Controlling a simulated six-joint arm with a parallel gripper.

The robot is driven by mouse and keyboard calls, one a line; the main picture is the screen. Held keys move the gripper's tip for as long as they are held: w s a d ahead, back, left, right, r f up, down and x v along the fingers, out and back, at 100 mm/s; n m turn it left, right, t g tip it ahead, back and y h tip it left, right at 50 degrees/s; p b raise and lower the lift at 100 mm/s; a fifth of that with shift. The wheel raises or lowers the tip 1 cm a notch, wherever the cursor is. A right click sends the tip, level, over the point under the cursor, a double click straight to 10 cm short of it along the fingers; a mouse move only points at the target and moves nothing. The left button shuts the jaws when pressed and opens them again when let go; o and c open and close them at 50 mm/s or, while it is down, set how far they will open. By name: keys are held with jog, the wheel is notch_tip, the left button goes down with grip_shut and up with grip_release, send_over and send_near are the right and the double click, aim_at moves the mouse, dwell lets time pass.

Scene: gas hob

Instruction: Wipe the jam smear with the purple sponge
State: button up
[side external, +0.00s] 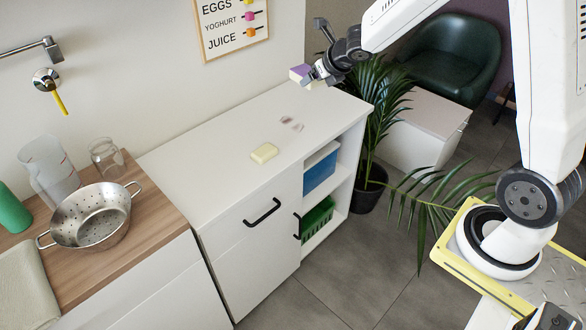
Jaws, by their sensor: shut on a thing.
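The purple sponge (299,73) is up in the air above the cabinet's far right end, with a pale side also showing. My gripper (309,75) is shut on the sponge and holds it apart from the surface, above and a little right of the smear. The fingers hide part of the sponge.
A pale yellow block (264,153) lies on the cabinet top, left of and nearer than the smear. A metal colander (90,215), a glass jar (106,157) and a measuring jug (50,170) stand on the wooden counter at left. A plant (372,110) stands beyond the cabinet's right end.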

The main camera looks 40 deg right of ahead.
jog(key=w+d+f+m+h, duration=0.1)
jog(key=w+d+f+m, duration=0.15)
jog(key=w, duration=0.45)
jog(key=w+d+f+m+h, duration=0.1)
jog(key=w+d+f+h, duration=0.2)
jog(key=w, duration=0.4)
jog(key=w+d+f+m+g, duration=0.1)
jog(key=w+d+f+m, duration=0.1)
jog(key=f, duration=0.4)
jog(key=w+d+f+m+g+h, duration=0.1)
jog(key=w+d+f+m, duration=0.1)
jog(key=w+f, duration=0.2)
jog(key=shift+f, duration=1.05)
jog(key=shift+d, duration=0.1)
